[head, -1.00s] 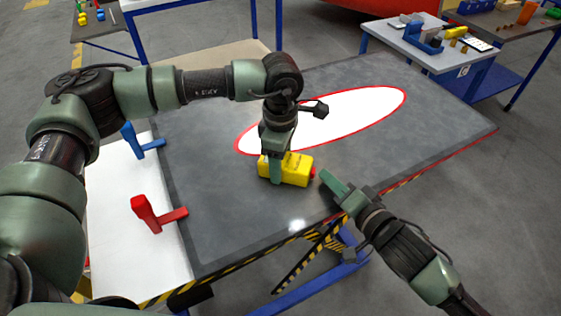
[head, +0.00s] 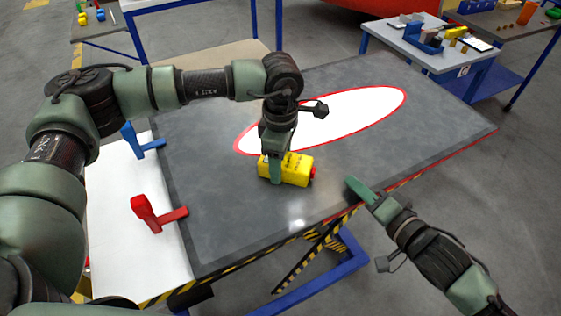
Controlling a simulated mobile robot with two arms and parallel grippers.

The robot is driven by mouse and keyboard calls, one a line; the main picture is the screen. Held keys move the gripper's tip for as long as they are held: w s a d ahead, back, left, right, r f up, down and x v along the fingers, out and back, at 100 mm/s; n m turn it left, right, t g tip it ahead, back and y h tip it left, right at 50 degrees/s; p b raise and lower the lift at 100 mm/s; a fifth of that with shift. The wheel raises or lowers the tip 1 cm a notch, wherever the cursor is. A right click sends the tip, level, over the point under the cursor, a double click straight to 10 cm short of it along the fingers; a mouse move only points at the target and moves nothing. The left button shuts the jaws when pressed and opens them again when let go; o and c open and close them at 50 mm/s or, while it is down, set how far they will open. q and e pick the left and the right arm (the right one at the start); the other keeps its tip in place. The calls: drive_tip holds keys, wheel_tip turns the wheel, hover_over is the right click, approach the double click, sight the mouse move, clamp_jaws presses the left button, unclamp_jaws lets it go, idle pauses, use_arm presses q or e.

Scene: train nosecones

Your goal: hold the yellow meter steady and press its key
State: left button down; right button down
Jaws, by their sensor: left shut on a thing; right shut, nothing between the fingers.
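The yellow meter (head: 297,170) lies on the dark grey table, near the middle of its front part. A red key (head: 313,172) shows at its right end. My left gripper (head: 276,178) reaches down from above and is shut on the meter. Its fingers hide part of the meter's left half. My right gripper (head: 352,183) is shut and empty over the table's front edge, to the right of the meter. A clear gap separates its tips from the red key.
The dark table (head: 225,215) has a white oval with a red rim (head: 360,110) behind the meter. A side table (head: 400,45) with small items stands at the back right.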

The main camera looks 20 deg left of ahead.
use_arm(q)
drive_tip(key=shift+s+f, duration=0.1)
use_arm(e)
drive_tip(key=shift+d, duration=0.25)
use_arm(q)
drive_tip(key=shift+c, duration=2.2)
unclamp_jaws()
